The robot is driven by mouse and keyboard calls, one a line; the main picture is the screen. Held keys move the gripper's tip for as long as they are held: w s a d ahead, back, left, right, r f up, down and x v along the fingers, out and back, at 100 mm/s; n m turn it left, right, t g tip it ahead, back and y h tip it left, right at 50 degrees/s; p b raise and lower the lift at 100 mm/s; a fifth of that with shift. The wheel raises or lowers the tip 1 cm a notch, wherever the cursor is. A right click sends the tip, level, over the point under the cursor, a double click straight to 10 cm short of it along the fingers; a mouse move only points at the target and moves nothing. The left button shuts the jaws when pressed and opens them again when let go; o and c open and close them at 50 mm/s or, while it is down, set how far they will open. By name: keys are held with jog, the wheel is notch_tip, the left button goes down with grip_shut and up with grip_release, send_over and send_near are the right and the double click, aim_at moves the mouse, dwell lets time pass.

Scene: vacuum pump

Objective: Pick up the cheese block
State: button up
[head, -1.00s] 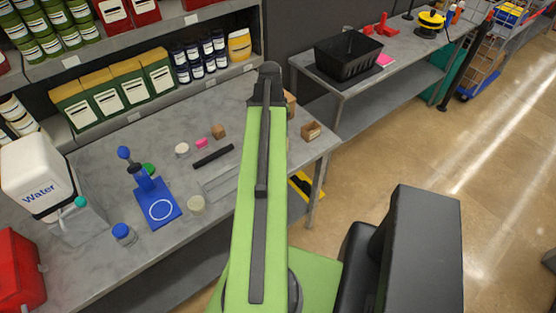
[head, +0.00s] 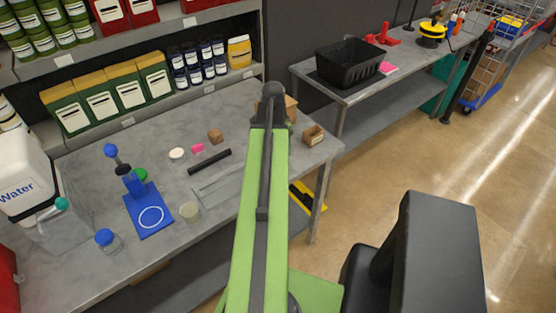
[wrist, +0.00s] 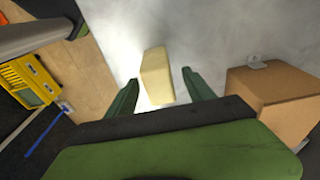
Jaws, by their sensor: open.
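The cheese block (wrist: 156,77) is a pale yellow block on the grey table top, seen in the wrist view. My gripper (wrist: 160,78) is open, with one dark green finger on each side of the block in the picture. Gaps show between the block and both fingers; how far above the table the fingertips are, I cannot tell. In the head view my green arm reaches out over the table, and I cannot make out the cheese block there.
A brown cardboard box (wrist: 270,100) stands close to the right finger. The table edge is to the left in the wrist view. On the table (head: 95,280) stand a blue stand (head: 150,210), a black bar (head: 209,161) and small items. A black bin (head: 350,63) sits on another table.

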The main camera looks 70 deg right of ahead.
grip_shut()
dwell(0.4)
